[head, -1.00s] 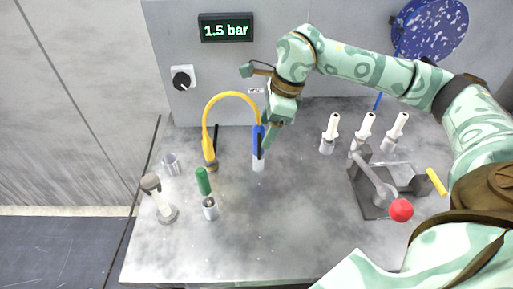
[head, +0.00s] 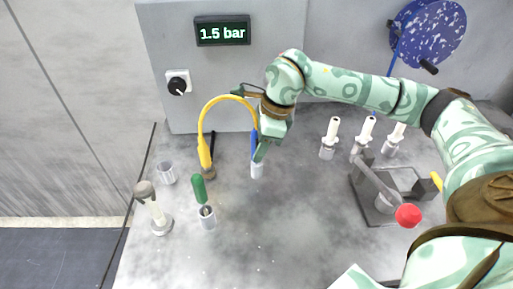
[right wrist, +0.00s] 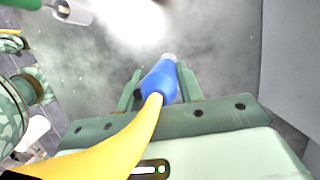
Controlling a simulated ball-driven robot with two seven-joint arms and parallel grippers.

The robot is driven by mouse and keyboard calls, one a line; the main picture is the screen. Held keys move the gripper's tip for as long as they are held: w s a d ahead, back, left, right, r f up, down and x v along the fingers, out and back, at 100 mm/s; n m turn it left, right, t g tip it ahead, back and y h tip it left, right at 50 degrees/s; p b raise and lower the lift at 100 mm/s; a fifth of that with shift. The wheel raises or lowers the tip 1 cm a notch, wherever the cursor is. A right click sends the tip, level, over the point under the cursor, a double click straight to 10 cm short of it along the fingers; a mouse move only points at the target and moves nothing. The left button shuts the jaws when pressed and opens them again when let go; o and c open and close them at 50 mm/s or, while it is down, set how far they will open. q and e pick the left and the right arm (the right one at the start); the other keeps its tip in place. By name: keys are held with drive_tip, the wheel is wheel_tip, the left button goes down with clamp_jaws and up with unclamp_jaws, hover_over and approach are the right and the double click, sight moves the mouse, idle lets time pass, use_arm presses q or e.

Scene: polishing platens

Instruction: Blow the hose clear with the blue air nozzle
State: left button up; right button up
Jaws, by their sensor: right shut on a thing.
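The blue air nozzle (head: 254,146) is upright at the right end of a looped yellow hose (head: 226,98). My right gripper (head: 262,149) is shut on it, with a finger partly covering it in the head view. In the right wrist view the blue nozzle (right wrist: 160,82) lies between both fingers, and the yellow hose (right wrist: 110,150) runs from it towards the camera. A pale cylinder (head: 257,170) shows just below the nozzle; I cannot tell whether they touch. The hose's thick left end (head: 204,152) meets a brown base (head: 208,173). My left gripper is out of view.
Left are an empty cup (head: 166,173) and a grey-topped stand (head: 153,207). Several white-topped pieces (head: 332,131) and a red-knobbed lever fixture (head: 408,215) stand right. The display (head: 222,31) reads 1.5 bar. The front middle is clear.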

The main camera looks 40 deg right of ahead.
drive_tip(key=shift+s+a, duration=0.1)
drive_tip(key=shift+r+p, duration=1.95)
drive_tip(key=shift+r, duration=0.3)
drive_tip(key=shift+r+p, duration=1.15)
drive_tip(key=shift+r, duration=0.1)
drive_tip(key=shift+c, duration=0.6)
